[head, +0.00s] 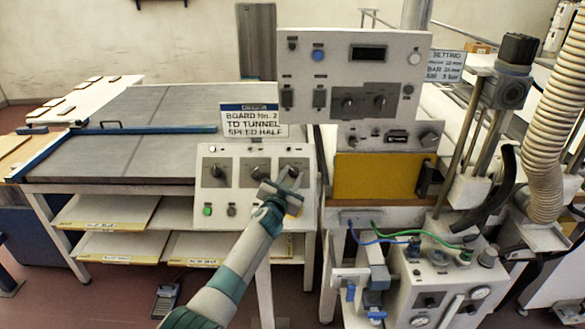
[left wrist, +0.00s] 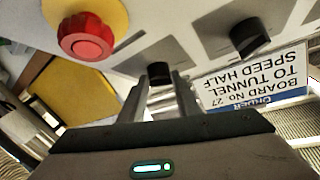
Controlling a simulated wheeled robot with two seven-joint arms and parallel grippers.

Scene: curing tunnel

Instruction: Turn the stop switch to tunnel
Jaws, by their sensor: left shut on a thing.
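The sloped control panel (head: 212,190) carries a row of black rotary knobs on grey plates: a left knob (head: 217,172), a middle knob (head: 258,173) and a right knob (head: 293,172). Their labels cannot be read, so which is the stop switch is not shown by text. My left gripper (head: 284,186) is at the right knob. In the left wrist view, upside down, its fingers (left wrist: 160,88) are shut on that black knob (left wrist: 158,72), one on each side. The middle knob (left wrist: 248,37) stands free beside it. My right gripper is not in view.
A red mushroom button (left wrist: 85,38) on a yellow base sits close to the gripped knob. A sign (head: 254,120) reads board number, to tunnel, speed half. A green button (head: 207,210) is lower left on the panel. A taller panel (head: 335,70) stands behind.

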